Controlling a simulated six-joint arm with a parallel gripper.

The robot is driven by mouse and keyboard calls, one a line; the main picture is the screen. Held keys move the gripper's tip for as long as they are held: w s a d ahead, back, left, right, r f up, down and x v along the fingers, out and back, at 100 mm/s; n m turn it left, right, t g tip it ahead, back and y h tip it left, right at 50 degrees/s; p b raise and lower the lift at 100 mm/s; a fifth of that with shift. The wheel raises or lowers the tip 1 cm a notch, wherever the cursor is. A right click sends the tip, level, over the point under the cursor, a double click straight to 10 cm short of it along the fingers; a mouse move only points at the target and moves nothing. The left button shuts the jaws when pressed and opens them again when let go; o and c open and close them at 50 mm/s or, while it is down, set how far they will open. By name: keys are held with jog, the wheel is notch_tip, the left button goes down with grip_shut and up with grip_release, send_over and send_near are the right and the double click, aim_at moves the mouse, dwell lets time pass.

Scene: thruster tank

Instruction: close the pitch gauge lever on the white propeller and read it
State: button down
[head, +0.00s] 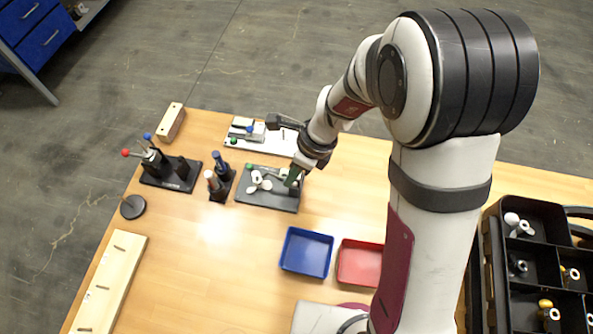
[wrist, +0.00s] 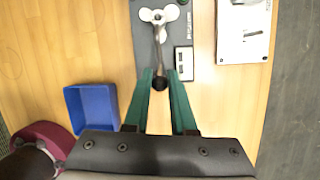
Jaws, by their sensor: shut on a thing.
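The pitch gauge has a dark flat base (head: 268,201) on the table, with the white propeller (head: 258,181) mounted on it. In the wrist view the white propeller (wrist: 158,15) is at the top, on the dark base plate. The gauge lever (wrist: 160,52) runs from the propeller toward my gripper and ends in a black knob (wrist: 160,84). My gripper (wrist: 160,76) has its green fingers on either side of the knob, shut on the lever. In the head view my gripper (head: 292,177) is at the right end of the gauge, and it partly hides the lever. A small white display (wrist: 184,61) sits beside the lever; its reading is too small to tell.
A blue tray (head: 306,252) and a red tray (head: 361,263) stand in front. A white plate (head: 270,147) lies behind the gauge. A tool holder (head: 221,184) and a black stand (head: 171,176) are to its left. A black crate (head: 490,265) stands at right.

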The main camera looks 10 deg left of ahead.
jog(key=shift+a+h, duration=0.1)
jog(key=shift+h, duration=0.2)
jog(key=c, duration=0.8)
grip_release()
jog(key=v, duration=1.5)
jog(key=shift+r, duration=0.3)
jog(key=shift+c, duration=0.4)
